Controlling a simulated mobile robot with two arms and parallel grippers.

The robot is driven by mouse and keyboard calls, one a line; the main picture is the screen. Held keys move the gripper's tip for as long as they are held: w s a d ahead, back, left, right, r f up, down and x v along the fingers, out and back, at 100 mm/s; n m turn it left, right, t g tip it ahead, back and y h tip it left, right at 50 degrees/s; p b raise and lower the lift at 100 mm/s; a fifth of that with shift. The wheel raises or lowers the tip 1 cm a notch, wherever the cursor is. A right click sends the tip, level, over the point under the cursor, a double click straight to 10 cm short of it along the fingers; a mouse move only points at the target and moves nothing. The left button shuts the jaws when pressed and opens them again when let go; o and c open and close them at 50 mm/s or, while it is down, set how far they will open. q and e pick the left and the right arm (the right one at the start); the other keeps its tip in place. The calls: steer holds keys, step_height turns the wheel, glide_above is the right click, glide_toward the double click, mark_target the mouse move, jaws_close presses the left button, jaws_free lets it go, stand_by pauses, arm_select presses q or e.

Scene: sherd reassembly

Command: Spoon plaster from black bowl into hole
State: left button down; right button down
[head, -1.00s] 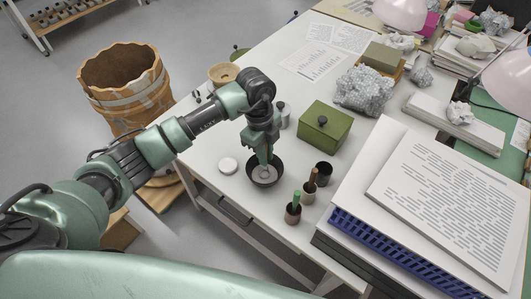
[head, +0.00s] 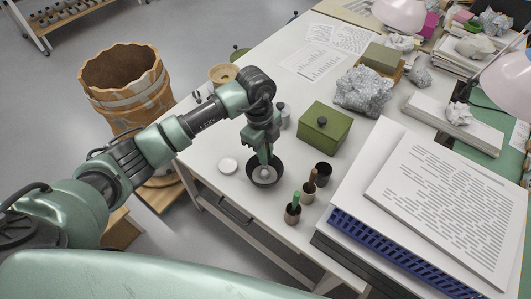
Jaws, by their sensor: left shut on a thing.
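The black bowl (head: 278,172) stands on the white table near its front edge, with pale plaster (head: 265,174) in it. My left gripper (head: 264,147) points down right above the bowl. A large brown sherd vessel (head: 125,85) with a jagged rim and pale bands stands to the left of the table. Its hole is not clearly visible from here. My right gripper is not in view.
A white disc (head: 228,166) lies left of the bowl. Dark cups with tool handles (head: 293,213) stand to its right, near a green lidded box (head: 324,131). A tan bowl (head: 223,75) is at the table's left edge. Stacked papers (head: 445,205) fill the right side.

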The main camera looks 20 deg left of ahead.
arm_select(q)
steer(key=shift+r+p, duration=3.5)
steer(key=shift+r, duration=1)
steer(key=shift+f, duration=0.1)
